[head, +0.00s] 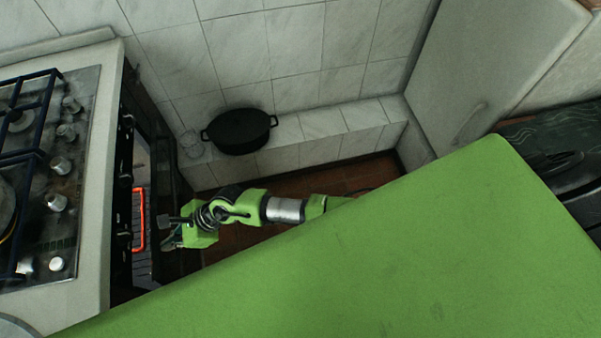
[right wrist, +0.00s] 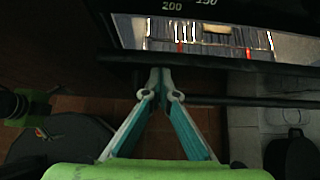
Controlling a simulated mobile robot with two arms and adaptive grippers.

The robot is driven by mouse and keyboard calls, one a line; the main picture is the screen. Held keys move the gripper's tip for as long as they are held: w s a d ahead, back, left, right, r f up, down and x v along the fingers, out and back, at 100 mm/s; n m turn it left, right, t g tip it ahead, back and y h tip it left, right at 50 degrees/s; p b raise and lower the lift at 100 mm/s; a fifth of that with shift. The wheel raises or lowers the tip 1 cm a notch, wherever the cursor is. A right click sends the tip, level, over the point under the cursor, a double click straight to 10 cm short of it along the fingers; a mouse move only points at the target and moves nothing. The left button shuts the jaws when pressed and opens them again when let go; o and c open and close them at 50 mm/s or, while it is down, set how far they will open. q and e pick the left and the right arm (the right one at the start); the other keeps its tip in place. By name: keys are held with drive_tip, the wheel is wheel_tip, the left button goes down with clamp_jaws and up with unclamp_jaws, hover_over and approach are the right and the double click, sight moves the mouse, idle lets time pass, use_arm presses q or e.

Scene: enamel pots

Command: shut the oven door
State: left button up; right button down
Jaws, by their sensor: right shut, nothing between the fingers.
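The oven door (head: 172,185) stands partly open, a dark panel swung out from the oven front beside the stove. An orange-lit strip (head: 138,218) shows in the gap between door and oven. My right gripper (head: 172,230) is low at the door, its fingers pointing left toward it. In the right wrist view, the right gripper (right wrist: 158,72) is shut and empty, its tips at a dark horizontal edge (right wrist: 215,62). I cannot tell whether they touch it. Above that edge, a bright opening shows rack bars and red marks. My left gripper is out of view.
The stove's cooktop (head: 75,170) with knobs is at the left. A pale cabinet (head: 480,65) is at the right. Brown floor (head: 232,242) shows below.

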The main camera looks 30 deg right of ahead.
sight(157, 246)
drive_tip(key=shift+w+a+r, duration=0.15)
drive_tip(key=shift+a, duration=0.6)
drive_tip(key=shift+w+a+r, duration=0.1)
drive_tip(key=shift+a+r, duration=0.05)
drive_tip(key=shift+a, duration=0.55)
drive_tip(key=shift+d+f, duration=0.1)
drive_tip(key=shift+d, duration=0.05)
